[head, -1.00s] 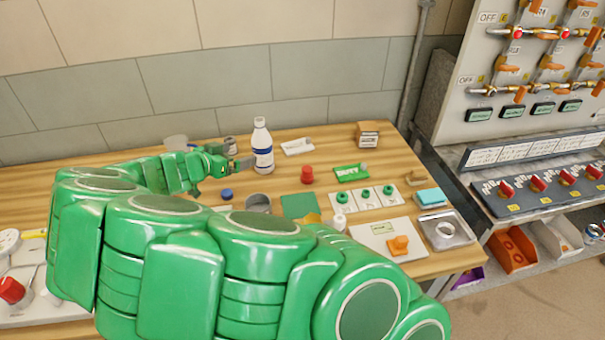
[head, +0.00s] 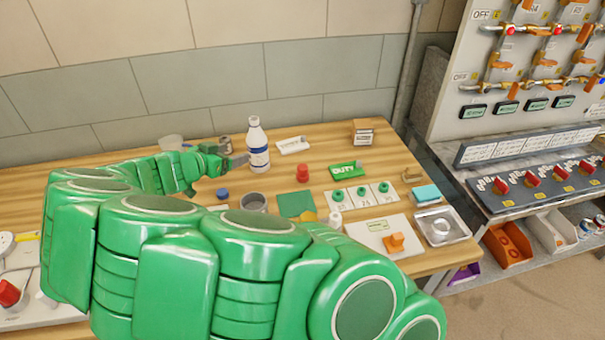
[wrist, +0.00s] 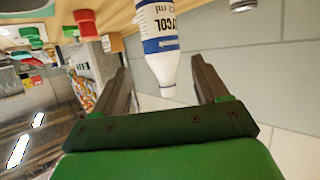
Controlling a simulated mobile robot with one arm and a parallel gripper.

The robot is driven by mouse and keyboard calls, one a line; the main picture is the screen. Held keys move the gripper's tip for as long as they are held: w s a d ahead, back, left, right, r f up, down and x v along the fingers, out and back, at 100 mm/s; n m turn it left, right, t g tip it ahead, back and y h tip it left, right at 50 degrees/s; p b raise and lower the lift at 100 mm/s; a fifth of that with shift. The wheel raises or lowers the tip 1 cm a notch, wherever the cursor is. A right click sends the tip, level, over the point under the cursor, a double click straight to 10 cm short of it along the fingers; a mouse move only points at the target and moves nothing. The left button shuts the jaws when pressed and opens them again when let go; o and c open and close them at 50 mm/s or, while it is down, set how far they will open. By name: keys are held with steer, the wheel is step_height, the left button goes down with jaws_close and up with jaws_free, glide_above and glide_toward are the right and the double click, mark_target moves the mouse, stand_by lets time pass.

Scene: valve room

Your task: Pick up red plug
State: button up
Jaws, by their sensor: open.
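The red plug (head: 303,173) stands on the wooden table in the head view, right of the white bottle. In the wrist view the red plug (wrist: 86,22) shows near the upper left. My gripper (head: 238,161) is beside the white bottle (head: 258,146), left of the plug and apart from it. In the wrist view the two fingers of my gripper (wrist: 160,80) are spread wide. The bottle's cap end (wrist: 165,85) appears between or behind them; I cannot tell how close it is. Nothing is seen gripped.
A green DUTY box (head: 345,169), a green mat (head: 296,204) and a card with green knobs (head: 362,196) lie near the plug. A grey cup (head: 254,202) and a blue cap (head: 222,193) stand left. A small box (head: 363,132) is at the back right.

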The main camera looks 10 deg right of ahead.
steer(key=shift+r, duration=0.1)
step_height(320, 180, up, 11)
steer(key=s+d+f+m+g+y, duration=0.3)
steer(key=d+f+m+g+y, duration=0.25)
steer(key=d, duration=0.35)
steer(key=s+d+f+m+g+y, duration=0.35)
steer(key=d+f+y, duration=0.2)
steer(key=d, duration=0.35)
steer(key=w+d+r+m+t+y, duration=0.3)
steer(key=d+r+m+t+y, duration=0.3)
steer(key=d+r+y, duration=0.35)
steer(key=y, duration=0.1)
glide_toward(302, 172)
steer(key=w+f, duration=0.1)
steer(key=w+a+f, duration=0.1)
steer(key=w, duration=0.1)
steer(key=shift+a+f, duration=0.15)
steer(key=shift+a, duration=0.05)
steer(key=shift+f+x, duration=0.1)
steer(key=shift+x, duration=1.85)
steer(key=shift+f+x, duration=0.15)
steer(key=shift+x, duration=1.8)
steer(key=shift+s, duration=0.15)
steer(key=shift+c, duration=0.3)
